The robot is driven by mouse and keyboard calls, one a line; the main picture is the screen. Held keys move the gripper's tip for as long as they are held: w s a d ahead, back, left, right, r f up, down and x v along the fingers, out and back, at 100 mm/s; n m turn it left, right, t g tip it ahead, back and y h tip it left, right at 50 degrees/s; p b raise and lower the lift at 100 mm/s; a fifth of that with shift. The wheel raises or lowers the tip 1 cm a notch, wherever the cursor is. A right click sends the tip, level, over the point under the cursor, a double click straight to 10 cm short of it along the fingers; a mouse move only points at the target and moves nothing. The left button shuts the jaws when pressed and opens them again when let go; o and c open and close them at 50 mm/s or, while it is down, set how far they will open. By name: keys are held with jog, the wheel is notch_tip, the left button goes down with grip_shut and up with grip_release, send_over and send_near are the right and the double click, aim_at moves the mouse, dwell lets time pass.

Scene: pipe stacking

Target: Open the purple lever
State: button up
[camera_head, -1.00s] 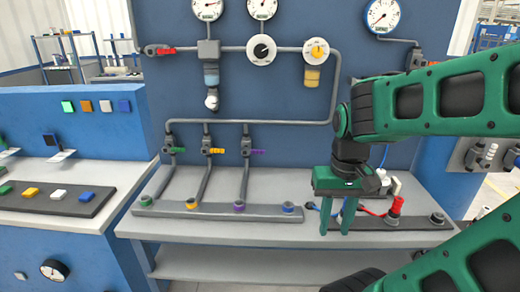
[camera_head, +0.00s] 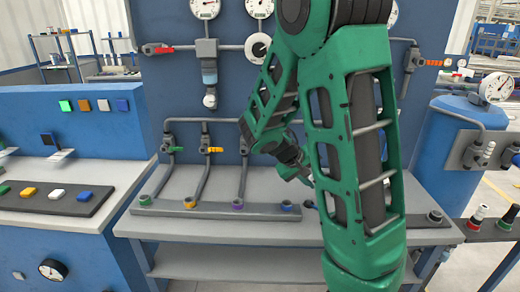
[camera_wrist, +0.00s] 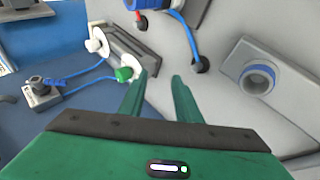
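The purple lever is hidden in the head view behind my green arm, which crosses the middle of the panel. Its grey pipe (camera_head: 243,178) shows below, running down to a purple-ringed port (camera_head: 238,204) on the bench strip. The purple lever is not seen in the wrist view. In the wrist view my gripper (camera_wrist: 160,77) has its two green fingers apart with nothing between them.
Left of my arm are the green lever (camera_head: 174,150) and yellow lever (camera_head: 211,150) on their pipes. A red lever (camera_head: 160,50) is higher up. The bench (camera_head: 180,227) carries a strip of ringed ports. Blue cables (camera_wrist: 90,75) cross the wrist view.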

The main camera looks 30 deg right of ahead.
jog(key=w+a+n+t+h, duration=0.3)
jog(key=w+a+n+t, duration=0.2)
jog(key=w, duration=0.7)
jog(key=w+a+n+t+h, duration=0.4)
jog(key=w+a+n+t, duration=0.15)
jog(key=w, duration=0.55)
jog(key=x, duration=0.8)
jog(key=shift+d+g, duration=0.1)
jog(key=shift+g, duration=0.15)
grip_shut()
jog(key=shift+s+d+n, duration=0.15)
jog(key=shift+d+n, duration=0.05)
jog(key=shift+n, duration=0.05)
